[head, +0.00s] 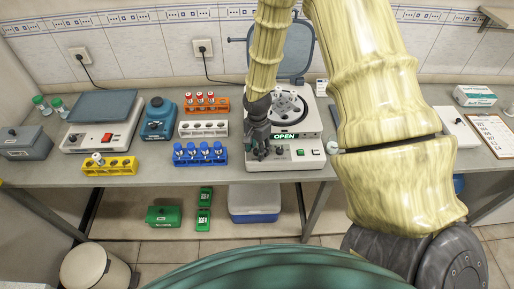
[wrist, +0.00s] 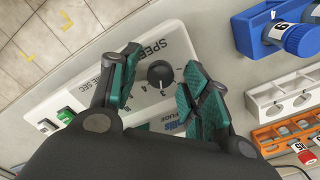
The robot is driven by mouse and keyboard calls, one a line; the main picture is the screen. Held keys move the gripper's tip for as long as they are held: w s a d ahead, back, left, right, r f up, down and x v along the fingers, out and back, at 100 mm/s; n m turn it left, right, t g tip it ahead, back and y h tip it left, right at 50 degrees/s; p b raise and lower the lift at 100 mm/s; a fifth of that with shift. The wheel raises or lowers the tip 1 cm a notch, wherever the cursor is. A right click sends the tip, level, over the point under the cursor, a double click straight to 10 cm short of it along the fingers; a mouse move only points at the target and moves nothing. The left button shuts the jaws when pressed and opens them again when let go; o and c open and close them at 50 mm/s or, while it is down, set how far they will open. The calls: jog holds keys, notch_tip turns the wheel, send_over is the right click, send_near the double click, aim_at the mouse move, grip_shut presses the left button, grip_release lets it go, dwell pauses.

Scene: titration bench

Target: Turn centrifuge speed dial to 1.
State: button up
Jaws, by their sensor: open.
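The centrifuge (head: 310,160) is a white box on the bench with its lid (head: 297,55) raised and a rotor (head: 288,104) visible inside. A sign reading OPEN is on its front. In the wrist view its panel (wrist: 180,42) carries SPEED lettering and a round black speed dial (wrist: 160,73) with small numbers around it. I cannot tell which number the dial points to. My gripper (wrist: 162,70) is open, with one green-padded finger on each side of the dial; contact is not clear.
A blue rack (head: 200,160) of capped tubes, a white rack (head: 203,129) and an orange rack (head: 207,104) stand left of the centrifuge. A green button (wrist: 66,115) is also on the panel. A white device (head: 455,128) stands to the right.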

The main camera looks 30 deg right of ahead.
grip_shut()
jog(key=shift+n, duration=0.4)
jog(key=n+b, duration=0.1)
jog(key=n, duration=0.2)
jog(key=shift+n, duration=0.3)
jog(key=n, duration=0.4)
jog(key=shift+n, duration=0.3)
jog(key=n, duration=0.4)
jog(key=shift+n+b, duration=0.3)
jog(key=shift+b, duration=0.1)
jog(key=shift+n, duration=2.2)
